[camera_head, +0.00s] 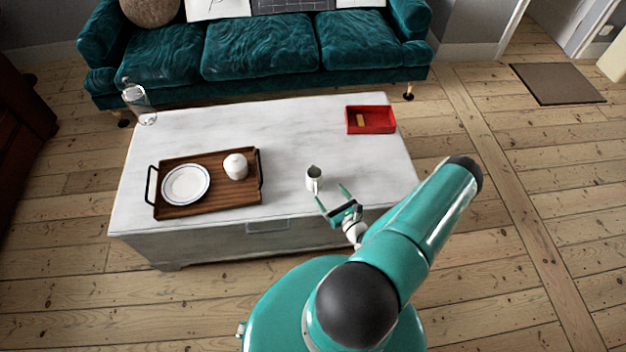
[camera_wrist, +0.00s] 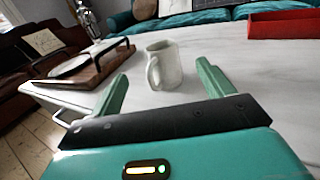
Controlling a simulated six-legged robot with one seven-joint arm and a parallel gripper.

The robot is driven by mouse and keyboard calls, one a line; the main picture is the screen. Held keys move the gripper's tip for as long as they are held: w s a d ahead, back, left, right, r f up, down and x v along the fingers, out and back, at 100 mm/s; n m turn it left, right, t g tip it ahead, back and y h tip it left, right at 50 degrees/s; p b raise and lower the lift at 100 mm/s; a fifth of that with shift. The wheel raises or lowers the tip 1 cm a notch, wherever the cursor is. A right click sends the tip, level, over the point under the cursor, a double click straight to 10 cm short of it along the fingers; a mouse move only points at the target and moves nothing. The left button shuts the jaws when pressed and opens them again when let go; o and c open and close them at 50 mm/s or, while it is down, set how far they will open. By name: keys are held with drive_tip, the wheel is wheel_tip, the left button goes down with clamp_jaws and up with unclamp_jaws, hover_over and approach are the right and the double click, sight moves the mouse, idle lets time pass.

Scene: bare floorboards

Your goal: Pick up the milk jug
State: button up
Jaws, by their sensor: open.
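The milk jug (camera_head: 313,177) is small and pale and stands upright on the white coffee table near its front edge. In the wrist view the jug (camera_wrist: 165,66) stands beyond my fingertips, roughly between their lines, with its handle towards me and slightly left. My gripper (camera_head: 331,200) is at the table's front edge, close to the jug on its near side. It also shows in the wrist view (camera_wrist: 163,80), with its two green fingers spread wide and nothing between them. The jug appears apart from both fingers.
A wooden tray (camera_head: 208,206) with black handles lies left on the coffee table (camera_head: 280,125), holding a plate (camera_head: 186,184) and a white cup-like item (camera_head: 236,166). A red box (camera_head: 370,131) sits at the back right. A glass bottle (camera_head: 138,103) stands back left. A teal sofa (camera_head: 260,50) is behind.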

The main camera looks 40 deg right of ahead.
sight(319, 179)
drive_tip(key=w, duration=0.3)
drive_tip(key=w+d, duration=0.1)
drive_tip(key=w, duration=0.2)
drive_tip(key=w+d, duration=0.1)
drive_tip(key=w, duration=0.3)
drive_tip(key=shift+f, duration=0.1)
drive_tip(key=shift+s, duration=0.1)
drive_tip(key=c, duration=1.1)
drive_tip(key=shift+c, duration=0.3)
